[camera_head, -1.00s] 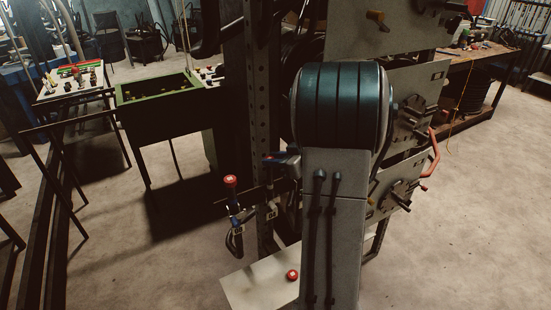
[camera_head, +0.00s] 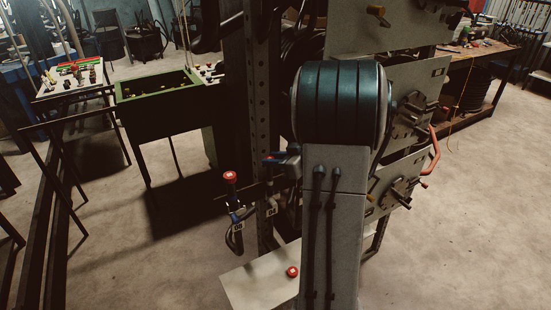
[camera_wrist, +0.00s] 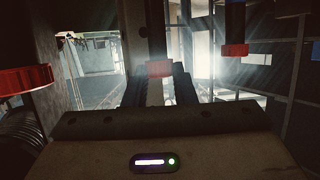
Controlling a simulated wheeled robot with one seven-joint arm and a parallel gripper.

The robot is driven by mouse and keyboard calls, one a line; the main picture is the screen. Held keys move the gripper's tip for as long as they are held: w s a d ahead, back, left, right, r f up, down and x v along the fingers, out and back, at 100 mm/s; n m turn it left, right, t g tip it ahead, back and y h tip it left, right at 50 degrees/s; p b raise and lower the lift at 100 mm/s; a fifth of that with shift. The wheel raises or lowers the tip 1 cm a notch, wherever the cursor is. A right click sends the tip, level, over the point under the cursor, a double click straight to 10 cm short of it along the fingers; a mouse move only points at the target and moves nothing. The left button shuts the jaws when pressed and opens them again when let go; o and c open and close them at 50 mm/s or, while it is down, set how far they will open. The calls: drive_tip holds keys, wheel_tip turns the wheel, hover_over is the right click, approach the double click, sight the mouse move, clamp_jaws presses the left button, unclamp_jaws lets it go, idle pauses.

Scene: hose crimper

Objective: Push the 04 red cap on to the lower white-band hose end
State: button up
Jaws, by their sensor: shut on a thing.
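In the wrist view my gripper (camera_wrist: 160,78) is shut on a red cap (camera_wrist: 158,69), which sits between the fingertips. A dark hose-like length (camera_wrist: 156,34) shows directly above that cap; I cannot tell whether they touch. In the head view the gripper (camera_head: 284,159) is small, left of my arm, with red at its tip. Left of it, another red cap (camera_head: 230,176) tops an upright piece, with a looped dark hose (camera_head: 237,243) and pale tag (camera_head: 238,227) below. A second tag (camera_head: 270,211) shows nearby. I cannot make out the white band or the 04 mark.
A red cap (camera_head: 293,272) lies on a pale plate (camera_head: 262,282) low down. A perforated post (camera_head: 262,110) stands close behind the gripper. Grey panels with handles (camera_head: 411,110) are at right. A green bin (camera_head: 160,90) stands at left. Open floor lies at right.

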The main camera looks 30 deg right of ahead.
drive_tip(key=shift+f+b, duration=0.35)
drive_tip(key=shift+f, duration=0.25)
drive_tip(key=o, duration=1)
drive_tip(key=shift+r, duration=0.1)
drive_tip(key=b+v, duration=0.2)
drive_tip(key=v, duration=1.2)
drive_tip(key=shift+w, duration=0.15)
